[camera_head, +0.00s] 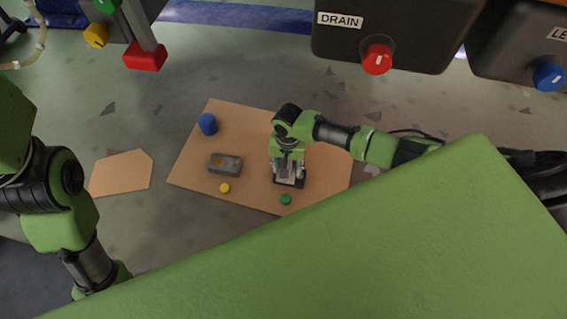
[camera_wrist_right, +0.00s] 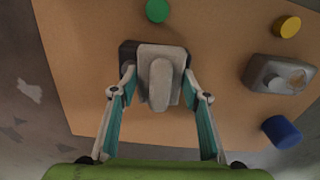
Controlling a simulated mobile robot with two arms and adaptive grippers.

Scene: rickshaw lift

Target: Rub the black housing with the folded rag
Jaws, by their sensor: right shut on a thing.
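The folded rag (camera_wrist_right: 160,80) is a pale grey pad with a raised ridge. My right gripper (camera_wrist_right: 159,84) is shut on it, one finger on each side. The black housing (camera_wrist_right: 128,55) is a small dark block directly beneath the rag and shows past the rag's edges; I cannot tell whether they touch. In the head view, my right gripper (camera_head: 288,170) points down over the black housing (camera_head: 289,184), with the rag (camera_head: 287,172) mostly hidden between the fingers. My left arm hangs at the left and its gripper is hidden.
A brown board (camera_head: 250,196) on the floor also bears a grey block with an orange patch (camera_head: 225,163), a blue cylinder (camera_head: 207,123), a yellow cap (camera_head: 224,188) and a green cap (camera_head: 286,199). A dark box labelled DRAIN (camera_head: 340,45) with a red knob is above.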

